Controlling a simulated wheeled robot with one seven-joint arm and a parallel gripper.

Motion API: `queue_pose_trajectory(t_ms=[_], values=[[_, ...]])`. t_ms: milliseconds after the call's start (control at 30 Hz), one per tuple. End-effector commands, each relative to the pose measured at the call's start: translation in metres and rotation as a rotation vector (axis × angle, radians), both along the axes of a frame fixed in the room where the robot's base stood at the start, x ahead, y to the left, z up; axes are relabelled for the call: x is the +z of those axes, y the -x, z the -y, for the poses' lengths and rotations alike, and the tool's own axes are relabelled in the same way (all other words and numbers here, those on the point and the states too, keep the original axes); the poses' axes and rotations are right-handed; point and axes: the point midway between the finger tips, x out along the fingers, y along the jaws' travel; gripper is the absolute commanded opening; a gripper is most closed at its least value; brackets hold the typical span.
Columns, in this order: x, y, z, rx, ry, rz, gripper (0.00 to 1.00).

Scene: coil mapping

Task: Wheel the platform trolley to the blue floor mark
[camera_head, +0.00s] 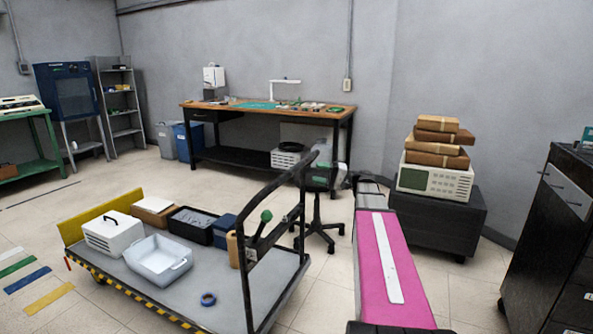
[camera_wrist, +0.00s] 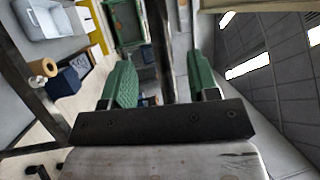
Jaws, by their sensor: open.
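The platform trolley (camera_head: 230,302) stands in the left foreground of the head view. It has a grey deck, yellow-black striped edge, a yellow end board and a black push handle (camera_head: 246,277) at its right end. My gripper (camera_head: 318,174) is at the upper right of the handle, partly hard to make out there. In the wrist view my gripper (camera_wrist: 162,78) has its green fingers apart, with a black handle bar (camera_wrist: 158,40) running between them; I cannot tell if either finger touches it. The blue floor mark (camera_head: 27,279) lies left of the trolley, at the left edge.
The deck carries a white case (camera_head: 113,235), a pale bin (camera_head: 158,262), boxes and a blue tape roll (camera_head: 208,299). White, green and yellow marks (camera_head: 49,298) flank the blue one. A stool (camera_head: 318,230) stands behind the handle. A workbench (camera_head: 260,108) lines the wall.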

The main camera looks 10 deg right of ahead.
Motion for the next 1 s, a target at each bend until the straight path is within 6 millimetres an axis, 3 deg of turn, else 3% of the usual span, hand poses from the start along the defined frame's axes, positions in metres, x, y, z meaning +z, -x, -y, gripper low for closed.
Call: queue_pose_trajectory(t_ms=[300, 500, 967, 1000], values=[[0.009, -0.011, -0.054, 0.002, 0.002, -0.002, 0.55], [0.014, -0.018, -0.080, 0.000, 0.001, -0.002, 0.55], [0.016, -0.021, -0.092, -0.001, 0.002, -0.003, 0.55], [0.016, -0.021, -0.092, -0.001, 0.002, -0.003, 0.48]])
